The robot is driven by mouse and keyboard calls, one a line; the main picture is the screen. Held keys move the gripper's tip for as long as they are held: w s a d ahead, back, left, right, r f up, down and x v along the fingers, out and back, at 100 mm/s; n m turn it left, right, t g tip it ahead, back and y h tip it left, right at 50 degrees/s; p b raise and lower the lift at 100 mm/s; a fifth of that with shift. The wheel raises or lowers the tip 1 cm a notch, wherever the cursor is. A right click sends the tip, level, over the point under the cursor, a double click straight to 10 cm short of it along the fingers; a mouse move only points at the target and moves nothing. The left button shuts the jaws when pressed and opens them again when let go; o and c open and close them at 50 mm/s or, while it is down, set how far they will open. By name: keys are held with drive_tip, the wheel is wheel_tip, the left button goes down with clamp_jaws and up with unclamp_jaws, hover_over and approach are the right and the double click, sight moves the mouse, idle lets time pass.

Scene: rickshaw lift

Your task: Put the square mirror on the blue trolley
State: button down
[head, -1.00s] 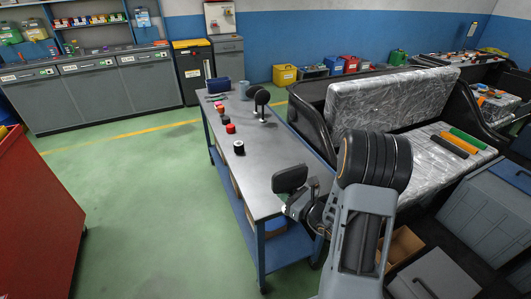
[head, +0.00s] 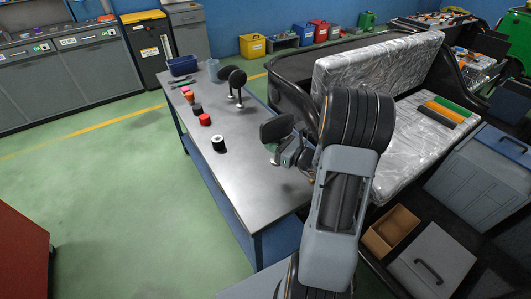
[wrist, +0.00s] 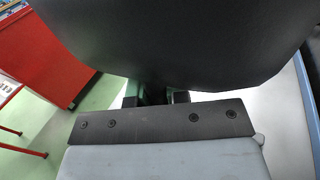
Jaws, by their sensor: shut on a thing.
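The square mirror (head: 277,127) is a dark rounded-square plate on a short stem. My gripper (head: 284,153) is shut on its stem and holds it upright, seemingly above the right side of the blue trolley. The blue trolley (head: 248,190) has a grey metal top and blue frame. In the wrist view the mirror's dark back (wrist: 180,40) fills the upper half, and my gripper (wrist: 155,98) grips just below it. Whether the stem touches the trolley top cannot be told.
Two dark round mirrors (head: 237,80) stand toward the trolley's far end. Red and black rolls (head: 204,119), a white-topped roll (head: 218,143) and a blue box (head: 182,65) line its left and far side. The wrapped rickshaw seat (head: 375,75) is at right. The near trolley top is clear.

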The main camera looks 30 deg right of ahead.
drive_tip(key=shift+w+d+f, duration=0.1)
drive_tip(key=shift+w+f, duration=0.7)
drive_tip(key=shift+f, duration=0.7)
drive_tip(key=shift+w+f, duration=0.8)
drive_tip(key=shift+f, duration=0.65)
drive_tip(key=shift+w+d+f, duration=0.1)
drive_tip(key=shift+w+f, duration=0.7)
drive_tip(key=shift+f, duration=0.7)
drive_tip(key=shift+f, duration=0.15)
drive_tip(key=c, duration=1.1)
unclamp_jaws()
